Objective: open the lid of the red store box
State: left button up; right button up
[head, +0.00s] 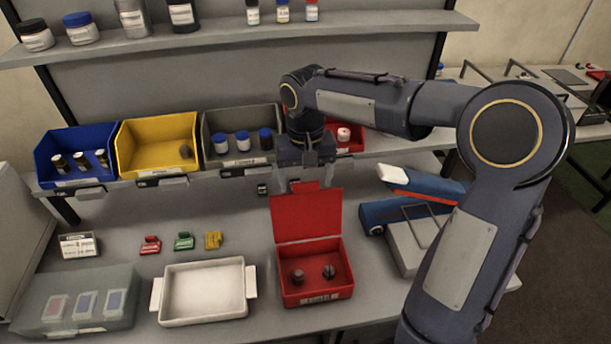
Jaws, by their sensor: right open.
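The red store box (316,294) stands on the lower bench, right of the white tray. Its red lid (307,216) stands upright at the back edge, so the inside shows. Two small dark round items (328,271) lie in it. My right gripper (305,183) is just above and behind the top edge of the lid, pointing down, with its fingers apart. Whether a finger touches the lid, I cannot tell. My left gripper is not in view.
A white two-handled tray (203,291) and a clear-lidded case (78,300) lie to the left. Blue (77,158), yellow (158,146) and grey bins stand on the shelf behind. A blue-and-white device (418,187) stands on the right, near my right arm.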

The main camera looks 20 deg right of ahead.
jog(key=shift+f, duration=0.1)
jog(key=shift+c, duration=0.2)
jog(key=c, duration=1.4)
jog(key=shift+o, duration=0.2)
jog(key=shift+s, duration=0.1)
jog(key=s+t+b, duration=0.1)
jog(key=b, duration=0.1)
jog(key=shift+s+a+b, duration=0.15)
jog(key=shift+b, duration=0.2)
jog(key=shift+s+a+r, duration=0.15)
jog(key=shift+s, duration=0.45)
jog(key=shift+s+a+r, duration=0.15)
jog(key=shift+s, duration=0.4)
jog(key=o, duration=1.4)
notch_tip(320, 180, up, 8)
jog(key=shift+s, duration=0.45)
